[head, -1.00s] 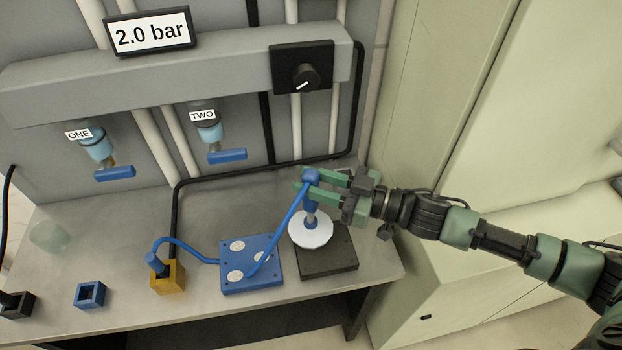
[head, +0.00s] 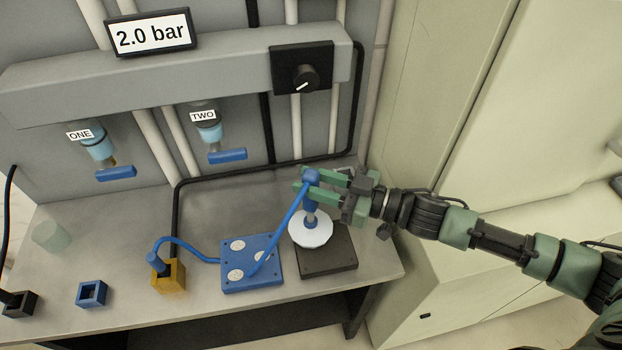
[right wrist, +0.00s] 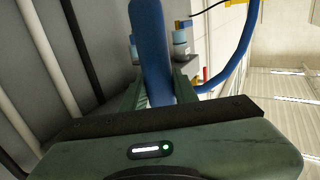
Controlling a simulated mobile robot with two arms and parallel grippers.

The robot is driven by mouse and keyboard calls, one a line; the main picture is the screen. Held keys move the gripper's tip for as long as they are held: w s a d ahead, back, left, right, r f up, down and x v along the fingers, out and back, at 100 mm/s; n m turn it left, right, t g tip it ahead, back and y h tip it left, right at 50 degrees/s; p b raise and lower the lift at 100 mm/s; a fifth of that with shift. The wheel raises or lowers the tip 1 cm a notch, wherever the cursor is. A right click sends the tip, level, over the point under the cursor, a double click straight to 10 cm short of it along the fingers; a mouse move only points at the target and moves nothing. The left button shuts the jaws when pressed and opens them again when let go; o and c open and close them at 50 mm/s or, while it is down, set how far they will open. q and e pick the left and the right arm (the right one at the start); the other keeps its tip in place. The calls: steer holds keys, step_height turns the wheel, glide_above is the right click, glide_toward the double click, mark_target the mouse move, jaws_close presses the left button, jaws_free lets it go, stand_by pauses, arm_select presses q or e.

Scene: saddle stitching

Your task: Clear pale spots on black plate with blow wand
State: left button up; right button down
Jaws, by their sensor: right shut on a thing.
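The blow wand (head: 310,205) is a blue tool with a pale round disc (head: 311,231) at its lower end and a blue hose from its top. My right gripper (head: 308,185) is shut on the wand's upper part and holds it upright over the black plate (head: 329,262). The disc covers the plate's left and back part, so any pale spots there are hidden; I make out none on the bare part. In the right wrist view the blue wand (right wrist: 152,50) stands between the fingers. My left gripper is not in view.
A blue plate (head: 263,282) with several pale spots lies left of the black plate, the hose (head: 290,228) crossing it to a yellow holder (head: 168,278). A blue holder (head: 91,294) stands farther left. A display (head: 150,33) reads 2.0 bar above two blue-handled valves.

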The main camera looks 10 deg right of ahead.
mark_target(311, 172)
steer(key=shift+p, duration=0.5)
stand_by(1.5)
step_height(311, 172, up, 5)
steer(key=p, duration=0.5)
steer(key=shift+r, duration=0.15)
step_height(311, 172, up, 3)
steer(key=p, duration=0.3)
stand_by(0.6)
steer(key=shift+f, duration=0.2)
